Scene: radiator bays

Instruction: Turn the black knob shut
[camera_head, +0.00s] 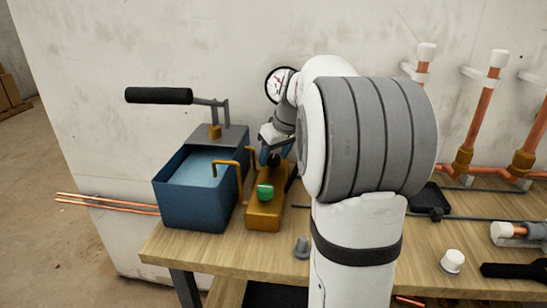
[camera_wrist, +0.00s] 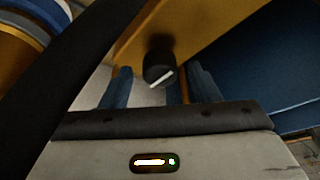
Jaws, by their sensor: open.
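The black knob (camera_wrist: 158,66), with a white line across its face, stands on a yellow-brass block in the wrist view. The line runs slantwise, rising to the right. My gripper (camera_wrist: 161,76) is open, with one blue finger to the left of the knob and one to the right. A gap shows on the left; I cannot tell whether the right finger touches. In the head view my gripper is over the back of the brass block (camera_head: 262,219), and the wrist mostly hides the knob there. A green knob (camera_head: 265,192) sits on the front of that block.
A blue water tank (camera_head: 185,205) with a black-handled pump lever (camera_head: 160,95) stands left of the block, joined by a brass pipe (camera_head: 240,170). A gauge (camera_head: 279,84) is behind. Copper pipes (camera_head: 480,115) rise at right. A grey cap (camera_head: 302,247) stands on the wooden bench (camera_head: 210,245).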

